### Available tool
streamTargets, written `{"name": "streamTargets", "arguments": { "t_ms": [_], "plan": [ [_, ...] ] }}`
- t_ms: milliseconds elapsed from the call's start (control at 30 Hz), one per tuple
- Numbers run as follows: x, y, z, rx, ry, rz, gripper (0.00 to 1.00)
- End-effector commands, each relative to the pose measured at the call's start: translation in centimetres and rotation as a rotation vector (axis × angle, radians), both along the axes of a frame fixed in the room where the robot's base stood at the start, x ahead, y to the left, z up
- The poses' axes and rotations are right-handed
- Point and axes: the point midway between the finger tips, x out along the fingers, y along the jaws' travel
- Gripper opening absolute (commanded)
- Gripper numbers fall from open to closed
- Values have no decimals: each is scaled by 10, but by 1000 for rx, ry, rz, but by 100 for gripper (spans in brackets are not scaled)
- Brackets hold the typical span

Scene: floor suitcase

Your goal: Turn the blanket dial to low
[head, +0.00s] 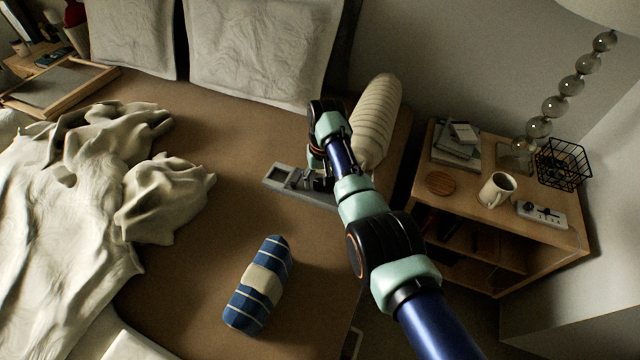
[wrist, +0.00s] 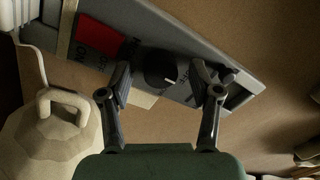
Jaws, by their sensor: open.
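In the wrist view the panel (wrist: 192,45) slants across the top, with a red patch (wrist: 98,37) and dark label areas. The black round dial (wrist: 158,67) has a short white mark at its lower right edge. My gripper (wrist: 161,82) is open, its fingers on either side of the dial, seemingly apart from it. In the head view my arm hides the dial.
A ribbed bolster (head: 377,115) lies close behind my gripper. A blue striped roll (head: 260,284) and a crumpled blanket (head: 75,205) lie on the bed. A nightstand (head: 470,196) with a mug (head: 495,190) stands right. A pale handled object (wrist: 55,135) is near my left finger.

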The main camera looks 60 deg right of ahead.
Motion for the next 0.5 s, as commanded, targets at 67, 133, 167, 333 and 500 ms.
{"name": "streamTargets", "arguments": {
  "t_ms": [67, 133, 167, 333, 500],
  "plan": [
    [0, 0, -2, 0, 0, 0, 63],
    [0, 0, -1, 0, 0, 0, 63],
    [0, 0, -1, 0, 0, 0, 63],
    [0, 0, -1, 0, 0, 0, 48],
    [0, 0, -1, 0, 0, 0, 20]
  ]
}}
